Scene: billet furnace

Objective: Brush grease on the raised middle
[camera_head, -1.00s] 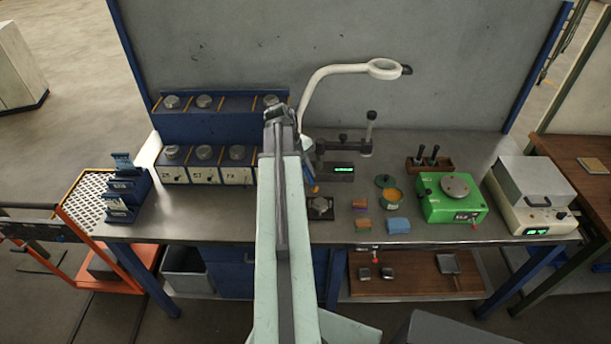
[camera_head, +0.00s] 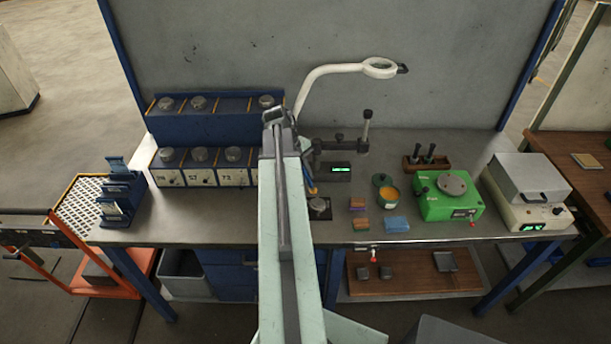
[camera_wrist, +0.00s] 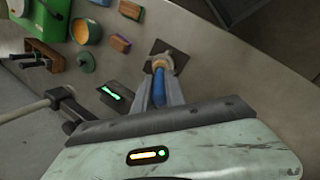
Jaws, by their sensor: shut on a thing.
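My gripper (camera_wrist: 159,92) is shut on a brush with a blue handle (camera_wrist: 159,86); its orange-yellow end (camera_wrist: 158,64) points at the round metal piece. In the head view my arm hides most of the gripper, and the brush's orange end (camera_head: 311,190) shows just beside the arm. The round metal piece with its raised middle (camera_head: 319,205) sits on a dark square plate (camera_wrist: 181,60). The brush end overlaps the piece in the wrist view; I cannot tell whether they touch. An open pot of orange grease (camera_head: 389,194) stands to the right, its green lid (camera_head: 381,180) behind it.
Brown-green blocks (camera_head: 358,203) and a blue block (camera_head: 396,223) lie right of the plate. A green device (camera_head: 447,196) and a white-grey box (camera_head: 528,190) stand farther right. A lamp arm (camera_head: 325,72) and a stand (camera_head: 365,130) rise behind. Labelled blue bins (camera_head: 203,177) are left.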

